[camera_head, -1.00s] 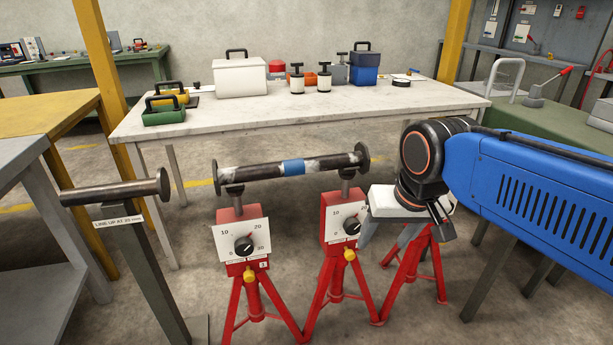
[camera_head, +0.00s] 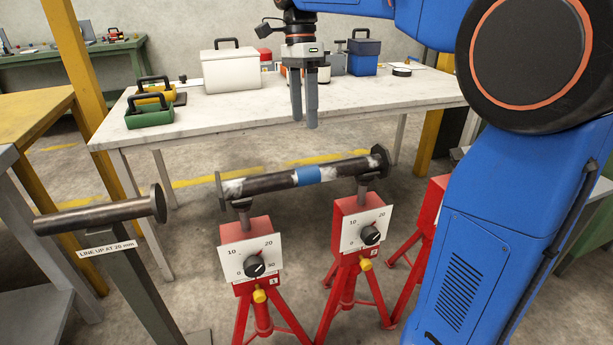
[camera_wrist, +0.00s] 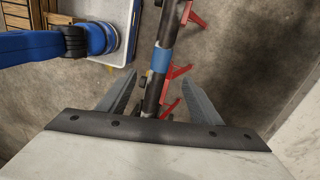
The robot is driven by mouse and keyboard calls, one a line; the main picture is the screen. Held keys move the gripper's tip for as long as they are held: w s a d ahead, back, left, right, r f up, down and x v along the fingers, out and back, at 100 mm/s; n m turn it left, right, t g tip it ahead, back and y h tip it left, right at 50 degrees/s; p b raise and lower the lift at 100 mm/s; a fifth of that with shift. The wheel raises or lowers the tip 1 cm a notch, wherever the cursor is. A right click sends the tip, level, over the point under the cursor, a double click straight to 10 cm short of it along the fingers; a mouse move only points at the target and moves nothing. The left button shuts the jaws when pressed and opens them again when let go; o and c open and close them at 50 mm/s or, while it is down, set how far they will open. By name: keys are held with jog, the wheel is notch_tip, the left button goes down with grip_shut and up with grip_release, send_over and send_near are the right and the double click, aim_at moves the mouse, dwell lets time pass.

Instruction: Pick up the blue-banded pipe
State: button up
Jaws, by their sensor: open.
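The blue-banded pipe (camera_head: 275,182) is a dark flanged spool with whitish patches and a blue band (camera_head: 307,175). It rests across two red stands (camera_head: 250,258) (camera_head: 359,224), its right end a little higher in the picture. My gripper (camera_head: 304,126) points down above the pipe in the head view, apart from it and empty. In the wrist view, the pipe (camera_wrist: 154,95) runs up the picture between my two spread fingers (camera_wrist: 157,98), with its blue band (camera_wrist: 162,61) beyond the fingertips. The pipe's lower part is hidden there by my gripper body.
A fixed pipe stub (camera_head: 95,217) on a post labelled "LINE UP AT 20 mm" stands left of the spool. Behind is a pale workbench (camera_head: 200,118) with a white box (camera_head: 231,70) and a green carrier (camera_head: 149,116). A third red stand (camera_head: 432,205) is partly hidden by my arm.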

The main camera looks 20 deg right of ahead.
jog(key=w, duration=0.1)
jog(key=m, duration=0.1)
send_near(306, 175)
jog(key=f, duration=0.2)
jog(key=w+f, duration=0.1)
jog(key=f, duration=0.3)
jog(key=shift+w+d, duration=0.25)
jog(key=shift+w, duration=0.1)
jog(key=shift+s+d+f, duration=0.1)
jog(key=shift+s+f, duration=0.15)
jog(key=shift+f, duration=0.65)
jog(key=shift+s+a+f, duration=0.1)
jog(key=shift+s+f, duration=0.1)
jog(key=shift+f, duration=0.7)
jog(key=shift+s+d+f, duration=0.1)
jog(key=shift+s+f, duration=0.15)
jog(key=shift+f, duration=0.65)
jog(key=shift+c, duration=0.4)
grip_shut()
